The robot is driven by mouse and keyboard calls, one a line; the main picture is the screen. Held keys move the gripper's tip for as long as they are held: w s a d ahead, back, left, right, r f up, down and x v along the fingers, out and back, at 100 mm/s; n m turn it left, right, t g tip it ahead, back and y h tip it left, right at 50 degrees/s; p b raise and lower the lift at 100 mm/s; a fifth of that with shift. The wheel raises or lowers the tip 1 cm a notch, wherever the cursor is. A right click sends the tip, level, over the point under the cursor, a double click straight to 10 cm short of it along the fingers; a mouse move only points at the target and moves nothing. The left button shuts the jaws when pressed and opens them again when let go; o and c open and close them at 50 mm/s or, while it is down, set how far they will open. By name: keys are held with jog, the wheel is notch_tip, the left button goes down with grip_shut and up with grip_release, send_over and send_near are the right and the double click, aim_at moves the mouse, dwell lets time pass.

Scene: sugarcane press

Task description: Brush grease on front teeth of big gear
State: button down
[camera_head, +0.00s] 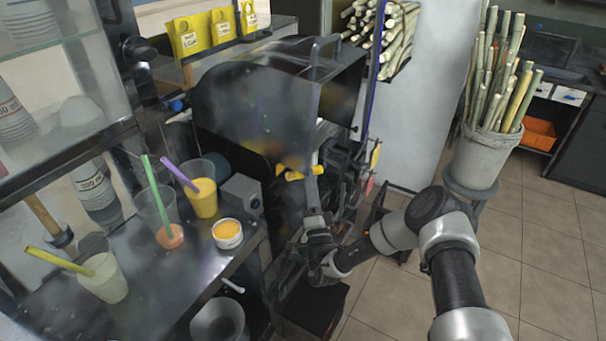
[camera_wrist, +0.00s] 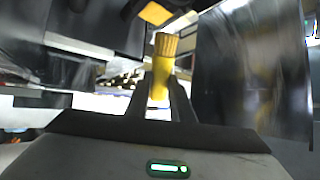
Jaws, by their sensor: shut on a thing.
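The brush points up and away between the fingers in the wrist view. In the head view my gripper (camera_head: 316,222) is low at the front of the dark press (camera_head: 258,100), and the brush is hard to make out there. The big gear cannot be made out clearly in either view; the press's inside is dark and partly hidden by its housing and my arm. I cannot tell whether the bristles touch anything. A white tub of orange-yellow grease (camera_head: 228,233) stands on the counter's edge.
The metal counter (camera_head: 150,290) on the left holds cups with straws and a grey box (camera_head: 241,194). Yellow parts (camera_head: 292,174) sit on the press above my gripper. A bucket of cane (camera_head: 482,155) stands right on a stool.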

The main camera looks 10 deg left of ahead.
jog(key=shift+s+d, duration=0.3)
jog(key=shift+d, duration=0.65)
jog(key=shift+p, duration=0.3)
jog(key=shift+s+d+p, duration=0.25)
jog(key=shift+d+p, duration=0.05)
jog(key=shift+d, duration=0.4)
jog(key=shift+s+d+p, duration=0.25)
jog(key=shift+d+p, duration=0.05)
jog(key=shift+d, duration=0.4)
